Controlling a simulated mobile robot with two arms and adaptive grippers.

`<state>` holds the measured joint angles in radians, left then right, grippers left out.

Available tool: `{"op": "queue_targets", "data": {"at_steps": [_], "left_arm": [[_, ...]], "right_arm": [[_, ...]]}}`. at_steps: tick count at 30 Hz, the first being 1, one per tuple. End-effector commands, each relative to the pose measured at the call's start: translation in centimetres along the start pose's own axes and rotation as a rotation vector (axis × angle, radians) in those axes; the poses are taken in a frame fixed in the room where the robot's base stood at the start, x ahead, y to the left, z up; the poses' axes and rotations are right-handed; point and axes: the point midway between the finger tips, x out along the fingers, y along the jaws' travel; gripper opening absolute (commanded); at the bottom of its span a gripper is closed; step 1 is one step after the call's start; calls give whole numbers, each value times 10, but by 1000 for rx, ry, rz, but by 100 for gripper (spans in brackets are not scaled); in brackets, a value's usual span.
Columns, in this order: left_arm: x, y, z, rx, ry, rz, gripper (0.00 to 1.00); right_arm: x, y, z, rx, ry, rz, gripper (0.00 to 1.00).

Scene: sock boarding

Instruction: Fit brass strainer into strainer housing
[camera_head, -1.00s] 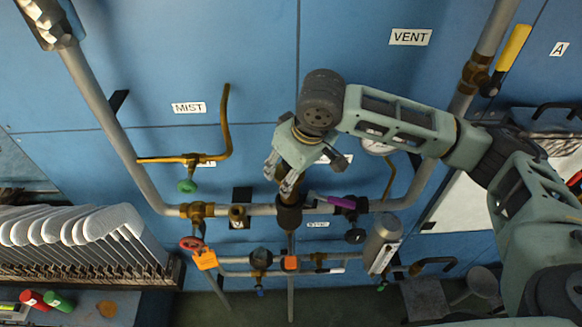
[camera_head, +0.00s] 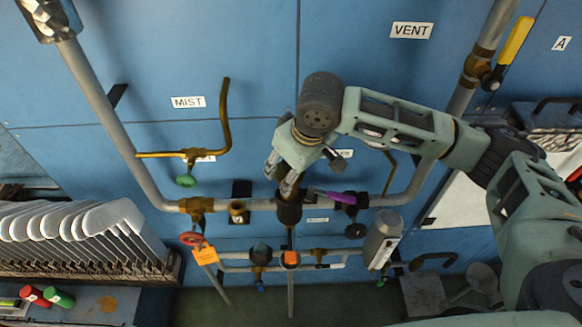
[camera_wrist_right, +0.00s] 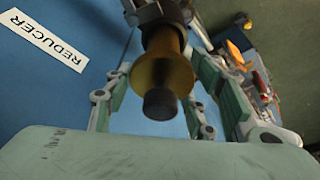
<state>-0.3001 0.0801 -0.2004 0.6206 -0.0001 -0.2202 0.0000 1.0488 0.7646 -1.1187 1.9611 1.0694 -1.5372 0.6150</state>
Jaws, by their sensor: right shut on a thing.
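My right gripper (camera_head: 281,178) points down from above at the middle of the grey pipe, directly over the dark strainer housing (camera_head: 290,210). It is shut on the brass strainer (camera_wrist_right: 165,72), which shows between the fingers in the right wrist view as a brass cylinder with a dark knob at its near end. The strainer's far end meets a dark round part, seemingly the housing. How deep it sits inside cannot be told. In the head view the fingers mostly hide the strainer. My left gripper is not in view.
A purple-handled part (camera_head: 333,196) sticks out just right of the housing. A brass fitting (camera_head: 237,211) and a red valve wheel with an orange tag (camera_head: 205,255) are to its left. A grey cylinder (camera_head: 381,240) hangs at the right. A lower pipe runs beneath.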

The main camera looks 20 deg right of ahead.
Motion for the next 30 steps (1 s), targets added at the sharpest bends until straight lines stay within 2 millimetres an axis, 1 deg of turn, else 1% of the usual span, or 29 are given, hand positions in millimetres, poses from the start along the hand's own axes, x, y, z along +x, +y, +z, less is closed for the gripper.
{"op": "queue_targets", "data": {"at_steps": [30], "left_arm": [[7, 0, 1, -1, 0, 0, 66]], "right_arm": [[24, 0, 7, 0, 1, -1, 8]]}}
